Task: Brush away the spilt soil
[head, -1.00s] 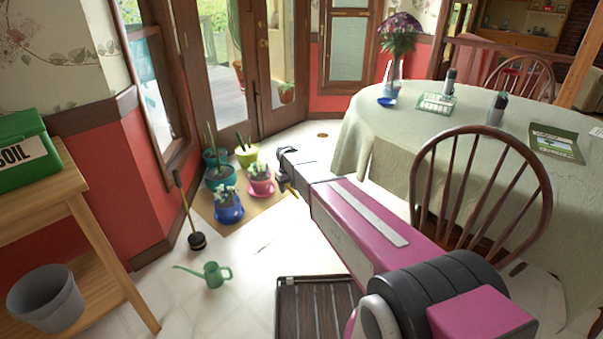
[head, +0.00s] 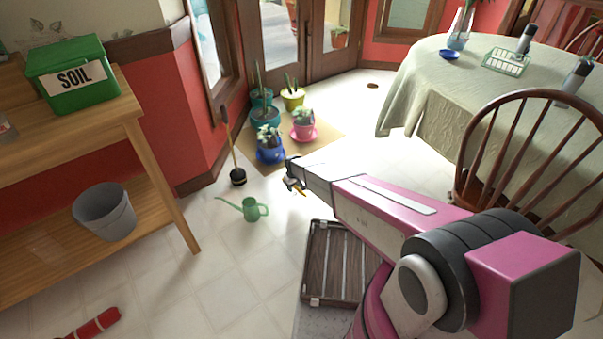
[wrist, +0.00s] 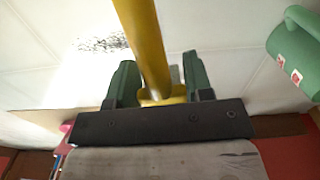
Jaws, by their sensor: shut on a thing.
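My gripper (head: 292,183) reaches out over the floor near the potted plants. In the wrist view my gripper (wrist: 160,88) has green finger pads shut on a yellow handle (wrist: 143,45). The handle's far end runs out of the wrist view, so its head is not seen. In the head view only a small yellow bit (head: 300,192) of it shows by the gripper. Spilt soil (wrist: 103,43) lies as dark specks on the pale floor, left of the handle in the wrist view. I cannot clearly make out the soil in the head view.
A green watering can (head: 250,209) stands on the floor near the gripper. Beyond are several potted plants (head: 269,145) and a long-handled black-headed tool (head: 238,177). A wooden bench (head: 165,170) is left, a chair (head: 525,150) right. Floor between bench and can is clear.

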